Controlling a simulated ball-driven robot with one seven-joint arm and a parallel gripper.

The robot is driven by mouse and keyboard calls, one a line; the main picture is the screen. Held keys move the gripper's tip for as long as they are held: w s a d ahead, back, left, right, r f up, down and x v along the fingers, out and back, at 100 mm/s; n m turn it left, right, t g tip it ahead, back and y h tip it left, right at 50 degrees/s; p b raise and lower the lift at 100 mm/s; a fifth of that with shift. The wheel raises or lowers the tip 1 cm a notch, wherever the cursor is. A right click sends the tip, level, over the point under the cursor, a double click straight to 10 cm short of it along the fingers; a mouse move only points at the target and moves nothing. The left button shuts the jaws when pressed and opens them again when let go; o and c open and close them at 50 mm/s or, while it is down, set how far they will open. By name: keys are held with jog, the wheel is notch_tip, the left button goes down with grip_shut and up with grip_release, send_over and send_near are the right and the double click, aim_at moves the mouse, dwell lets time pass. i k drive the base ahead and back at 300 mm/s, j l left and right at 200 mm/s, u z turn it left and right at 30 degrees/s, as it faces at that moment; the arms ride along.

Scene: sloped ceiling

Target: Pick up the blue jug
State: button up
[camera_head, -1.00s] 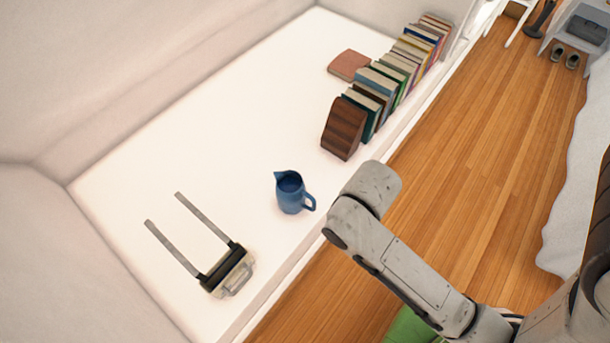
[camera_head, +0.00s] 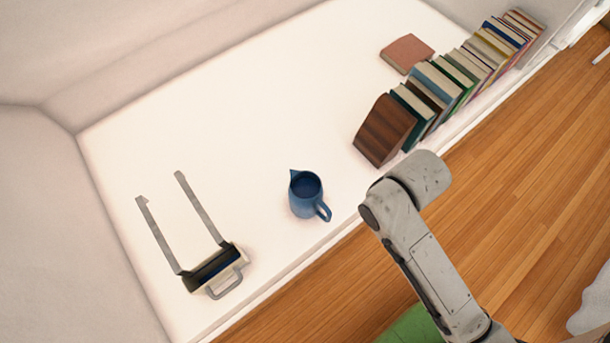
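The blue jug (camera_head: 303,202) stands upright on a broad white surface (camera_head: 240,120), near its front edge. Its pointed spout faces up-left and its handle faces the lower right. Its open top shows a dark inside. My gripper (camera_head: 160,186) is to the left of the jug, with two long grey fingers spread well apart and pointing up-left. Nothing is between the fingers, and the gripper does not touch the jug. The link joining the gripper to my grey arm does not show.
A leaning row of books (camera_head: 455,85) with a dark wooden bookend (camera_head: 385,130) stands right of the jug. A reddish book (camera_head: 407,53) lies flat behind. Pale walls close the left and back. Wooden floor (camera_head: 530,180) lies beyond the front edge. The white surface's middle is clear.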

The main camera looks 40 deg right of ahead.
aim_at(306, 193)
jog(key=i, duration=0.4)
jog(key=k+l+u, duration=0.3)
jog(key=k+l, duration=0.15)
jog(key=k+l+u, duration=0.3)
jog(key=k+l, duration=0.2)
